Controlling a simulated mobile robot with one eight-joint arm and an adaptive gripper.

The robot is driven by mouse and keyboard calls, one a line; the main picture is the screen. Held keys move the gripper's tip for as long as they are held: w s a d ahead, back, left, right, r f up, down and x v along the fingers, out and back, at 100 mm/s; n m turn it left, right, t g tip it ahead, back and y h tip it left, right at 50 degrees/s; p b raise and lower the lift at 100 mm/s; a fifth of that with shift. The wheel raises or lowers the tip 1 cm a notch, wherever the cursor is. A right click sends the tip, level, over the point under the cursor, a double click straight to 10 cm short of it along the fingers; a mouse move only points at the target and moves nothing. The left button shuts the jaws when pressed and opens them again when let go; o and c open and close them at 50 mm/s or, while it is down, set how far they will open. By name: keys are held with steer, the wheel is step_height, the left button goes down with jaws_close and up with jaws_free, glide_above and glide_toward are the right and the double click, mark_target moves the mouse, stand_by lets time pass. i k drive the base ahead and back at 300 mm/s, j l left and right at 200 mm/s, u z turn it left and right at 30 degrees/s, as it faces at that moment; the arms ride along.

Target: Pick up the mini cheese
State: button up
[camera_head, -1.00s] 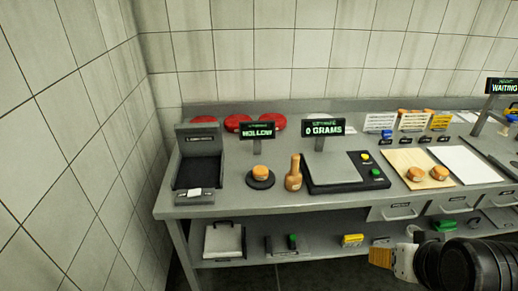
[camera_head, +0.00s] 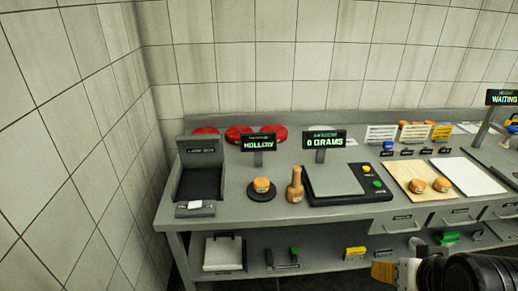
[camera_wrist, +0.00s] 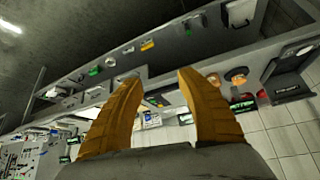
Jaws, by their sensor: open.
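Small orange cheeses show in the head view. One cheese (camera_head: 261,185) sits on a round black stand (camera_head: 261,196) below the "HOLLOW" sign. Two more, a left one (camera_head: 417,185) and a right one (camera_head: 441,185), lie on a wooden board (camera_head: 402,168). I cannot tell which is the mini cheese. My gripper (camera_wrist: 160,76) is open and empty in the wrist view, its orange fingers wide apart. In the head view it is at the bottom right, in front of the bench and away from the cheeses. The stand's cheese also shows in the upside-down wrist view (camera_wrist: 236,75).
A tan bottle (camera_head: 295,186) stands between the stand and a scale (camera_head: 336,183) reading 0 grams. A black-bedded device (camera_head: 200,184) is at the left end. Red wheels (camera_head: 239,134) lie at the back. A tiled wall closes the left side. A lower shelf holds several items.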

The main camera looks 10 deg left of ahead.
mark_target(261, 186)
steer(key=j+u, duration=0.2)
steer(key=u, duration=0.15)
steer(key=j+u, duration=0.2)
steer(key=u, duration=0.15)
steer(key=i+j+u, duration=0.15)
steer(key=u, duration=0.2)
